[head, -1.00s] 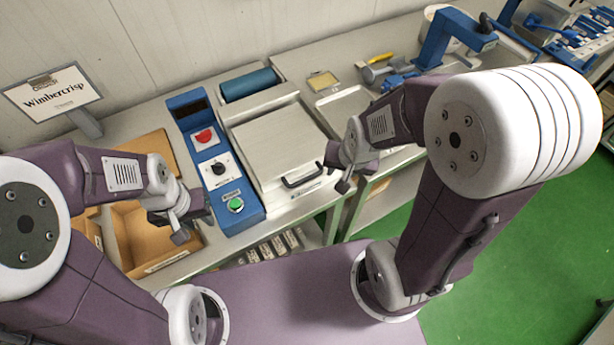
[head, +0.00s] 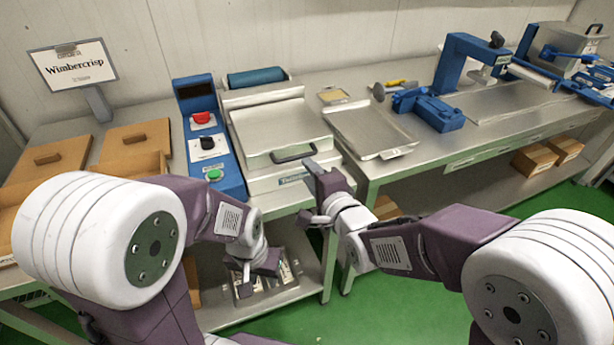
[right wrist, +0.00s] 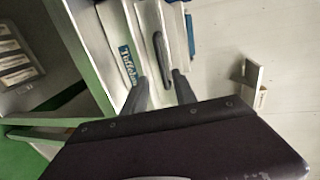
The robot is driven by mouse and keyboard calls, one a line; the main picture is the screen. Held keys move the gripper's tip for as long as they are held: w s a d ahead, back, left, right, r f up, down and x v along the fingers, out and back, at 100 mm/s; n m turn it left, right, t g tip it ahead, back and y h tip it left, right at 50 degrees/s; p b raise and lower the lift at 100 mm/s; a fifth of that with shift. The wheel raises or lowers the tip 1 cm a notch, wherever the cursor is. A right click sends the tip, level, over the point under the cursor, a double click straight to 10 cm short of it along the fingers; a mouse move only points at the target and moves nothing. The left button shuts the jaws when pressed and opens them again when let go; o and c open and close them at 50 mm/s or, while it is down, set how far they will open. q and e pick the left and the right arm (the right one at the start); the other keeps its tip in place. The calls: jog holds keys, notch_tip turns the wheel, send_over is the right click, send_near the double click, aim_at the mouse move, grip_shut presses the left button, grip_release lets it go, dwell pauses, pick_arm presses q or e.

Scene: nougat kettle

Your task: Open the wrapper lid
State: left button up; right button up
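The wrapper's metal lid (head: 275,128) lies flat and closed on the machine in the head view. Its dark bar handle (head: 294,153) is at the lid's front edge and also shows in the right wrist view (right wrist: 160,58). My right gripper (head: 311,193) is open and empty just in front of the handle, to its lower right. In the right wrist view my two fingers (right wrist: 160,90) point toward the handle, which lies beyond the tips between them. My left gripper (head: 257,279) looks open and empty, low in front of the bench's front edge.
A blue control panel (head: 208,145) with red, black and green controls stands left of the wrapper. A teal roll (head: 256,77) is behind the lid. A metal tray (head: 368,130) and a blue tool (head: 430,108) are to the right. Wooden lidded boxes (head: 45,160) stand at left.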

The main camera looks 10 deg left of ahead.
aim_at(299, 158)
jog(key=x, duration=0.8)
jog(key=shift+w+r+p, duration=0.1)
jog(key=shift+w+p, duration=0.2)
grip_shut()
dwell(1.0)
